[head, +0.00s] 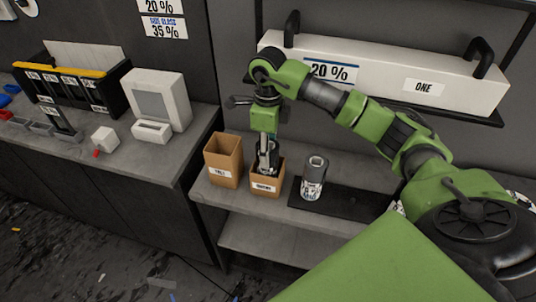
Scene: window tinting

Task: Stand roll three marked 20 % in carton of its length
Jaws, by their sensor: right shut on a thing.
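My right gripper (267,160) points straight down into the mouth of the lower brown carton (266,188). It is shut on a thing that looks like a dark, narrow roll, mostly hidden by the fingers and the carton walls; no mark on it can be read. I cannot tell whether its lower end touches the carton floor. A taller brown carton (223,160) stands just left, with no roll showing above its rim. Another grey roll (314,178) with a pale label stands upright to the right, its print too small to read. My left gripper is not in view.
The grey roll stands on a dark mat (350,204) on the grey shelf. A long white box (390,75) labelled ONE, with black handles and a 20 % sign, is behind my right arm. The left counter holds a white device (160,103) and a black bin rack (75,80).

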